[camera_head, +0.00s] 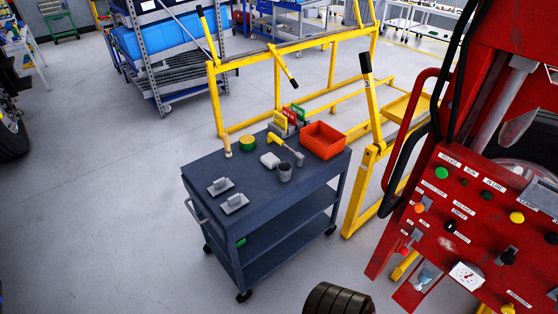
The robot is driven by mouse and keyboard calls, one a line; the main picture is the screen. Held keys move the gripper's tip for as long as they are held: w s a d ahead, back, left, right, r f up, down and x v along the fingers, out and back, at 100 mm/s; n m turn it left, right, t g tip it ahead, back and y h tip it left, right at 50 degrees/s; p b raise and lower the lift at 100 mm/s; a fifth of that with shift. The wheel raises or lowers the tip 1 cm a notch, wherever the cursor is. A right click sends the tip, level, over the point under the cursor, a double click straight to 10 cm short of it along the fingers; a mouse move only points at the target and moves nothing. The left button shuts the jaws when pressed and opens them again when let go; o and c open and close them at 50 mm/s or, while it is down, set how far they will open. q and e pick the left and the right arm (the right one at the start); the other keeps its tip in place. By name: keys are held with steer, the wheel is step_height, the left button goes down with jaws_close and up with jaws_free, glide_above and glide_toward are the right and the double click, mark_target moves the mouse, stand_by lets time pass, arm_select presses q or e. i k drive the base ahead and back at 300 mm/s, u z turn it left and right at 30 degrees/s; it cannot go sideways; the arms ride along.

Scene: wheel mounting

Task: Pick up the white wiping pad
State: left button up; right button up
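A small white pad-like block (269,160), which looks like the white wiping pad, lies on the top of a dark blue-grey cart (205,168). It sits just left of a grey cup (285,172) and below a yellow-and-green round item (248,143). Two pale flat plates with grey handles, one upper (221,186) and one lower (235,203), lie near the cart's left front edge. Neither of my grippers shows in the head view.
A red-orange bin (322,140) stands at the cart's far right corner. An upright brush-like tool (227,146) and a hammer-like tool (286,148) are nearby. A red control panel (460,215) fills the right. A yellow frame (290,45) stands behind. The floor left of the cart is clear.

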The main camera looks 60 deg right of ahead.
mark_target(270, 159)
steer(key=z, duration=1.9)
